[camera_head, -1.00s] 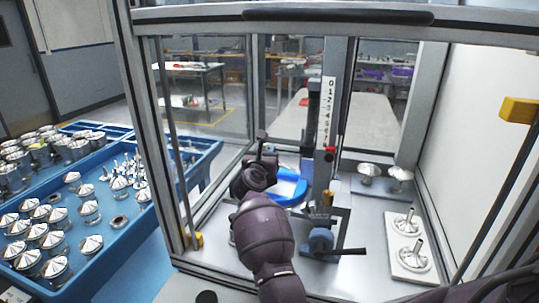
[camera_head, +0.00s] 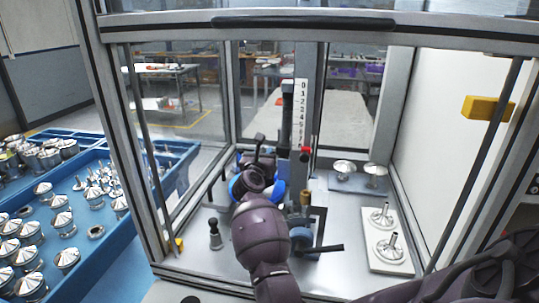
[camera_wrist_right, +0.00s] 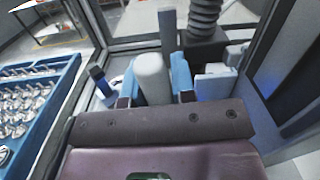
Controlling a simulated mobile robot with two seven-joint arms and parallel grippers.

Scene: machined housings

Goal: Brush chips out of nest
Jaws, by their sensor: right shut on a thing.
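My right gripper (camera_head: 256,172) is inside the framed enclosure, in front of the upright column with the number scale. In the right wrist view its blue-padded fingers (camera_wrist_right: 156,82) are shut on a pale grey, rounded cylinder (camera_wrist_right: 152,74). I cannot tell whether this is the brush; its far end is hidden. In the head view a dark piece (camera_head: 259,143) sticks up at the gripper. A blue rounded part (camera_head: 279,189) shows behind the gripper, largely covered by it. I cannot make out the nest or any chips. My left gripper is not in view.
A dark-topped knobbed piece (camera_head: 214,234) stands left of my arm. A white plate (camera_head: 403,259) holds two metal pieces. Blue trays (camera_head: 117,247) of metal parts lie outside, left. Frame posts surround the workspace.

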